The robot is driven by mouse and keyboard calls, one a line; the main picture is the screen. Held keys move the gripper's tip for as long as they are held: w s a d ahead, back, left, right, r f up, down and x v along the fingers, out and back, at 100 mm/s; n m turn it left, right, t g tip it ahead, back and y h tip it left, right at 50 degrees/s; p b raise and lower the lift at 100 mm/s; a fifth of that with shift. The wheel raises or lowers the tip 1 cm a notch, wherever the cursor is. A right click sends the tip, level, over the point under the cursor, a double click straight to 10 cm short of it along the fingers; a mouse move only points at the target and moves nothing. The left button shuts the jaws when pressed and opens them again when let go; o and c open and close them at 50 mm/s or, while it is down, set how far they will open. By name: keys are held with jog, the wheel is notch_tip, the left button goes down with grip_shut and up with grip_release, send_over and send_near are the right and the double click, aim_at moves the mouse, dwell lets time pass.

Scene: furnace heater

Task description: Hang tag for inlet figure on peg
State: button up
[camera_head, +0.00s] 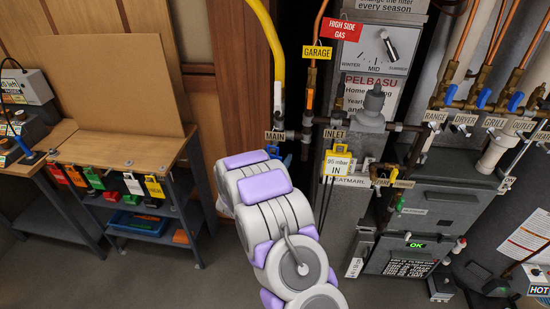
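A yellow tag reading "95 mbar IN" (337,165) shows just below the INLET label (334,134), in front of the grey furnace. It looks to be at the height of a peg, but the peg itself and the tag's hold on it are too small to make out. My white and purple arm reaches up from the bottom middle, and its far end is left of the tag, near the MAIN label (275,136). My gripper's fingers are hidden behind the arm, so what they hold does not show.
Several coloured tags, among them a yellow one (153,187), hang along the wooden bench's front edge (130,165). A blue bin (140,223) sits on its lower shelf. Pipes and valves crowd the right side. Floor is open between bench and furnace.

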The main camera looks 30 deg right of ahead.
jog(key=shift+o, duration=0.5)
jog(key=shift+d, duration=0.1)
jog(key=p+v, duration=0.1)
jog(key=v, duration=1.6)
jog(key=shift+a+p, duration=0.25)
jog(key=shift+p, duration=0.15)
